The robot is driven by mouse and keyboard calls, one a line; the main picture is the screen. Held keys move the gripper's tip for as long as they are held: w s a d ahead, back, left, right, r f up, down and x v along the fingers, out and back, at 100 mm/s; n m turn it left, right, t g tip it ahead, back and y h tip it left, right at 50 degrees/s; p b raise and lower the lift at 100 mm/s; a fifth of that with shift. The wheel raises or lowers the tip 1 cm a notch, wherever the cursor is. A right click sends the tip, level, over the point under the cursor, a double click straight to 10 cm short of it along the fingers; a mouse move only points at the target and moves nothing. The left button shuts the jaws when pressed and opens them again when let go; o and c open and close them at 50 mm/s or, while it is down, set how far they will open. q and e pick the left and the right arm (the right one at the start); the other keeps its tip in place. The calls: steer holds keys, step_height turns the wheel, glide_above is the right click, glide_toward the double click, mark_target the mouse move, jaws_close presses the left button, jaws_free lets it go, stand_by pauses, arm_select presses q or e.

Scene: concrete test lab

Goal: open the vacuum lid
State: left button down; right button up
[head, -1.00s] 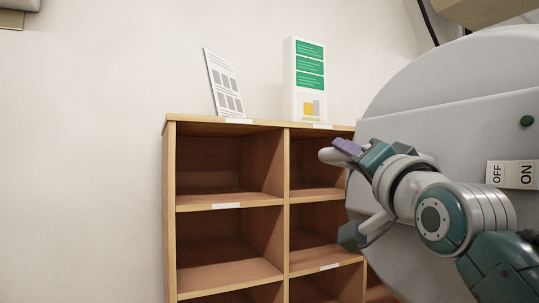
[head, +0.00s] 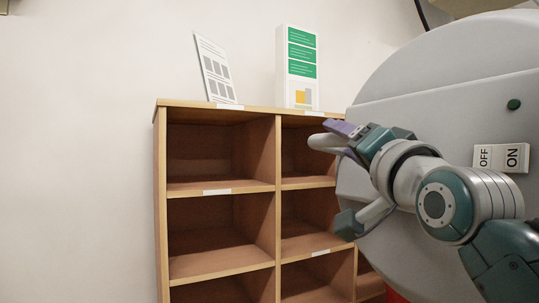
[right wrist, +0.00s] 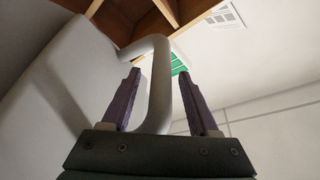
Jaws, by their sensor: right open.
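The vacuum (head: 440,85) is a large, rounded light-grey body at the right of the head view. A pale bent handle (head: 323,142) stands out from its left side; its lower part runs behind my gripper. My right gripper (head: 345,129), with purple fingers, is at the upper end of this handle. The lid looks closed against the body. My left gripper is out of view.
A wooden cubby shelf (head: 222,188) with empty compartments stands left of the vacuum. A leaning printed card (head: 217,70) and a white-green box (head: 298,68) stand on top. An OFF/ON switch plate (head: 500,157) and green button (head: 514,104) are on the vacuum.

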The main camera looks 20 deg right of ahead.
arm_select(q)
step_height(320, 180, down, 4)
steer(key=b, duration=0.3)
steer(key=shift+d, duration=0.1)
arm_select(e)
steer(key=v, duration=0.8)
steer(key=shift+s+f, duration=0.1)
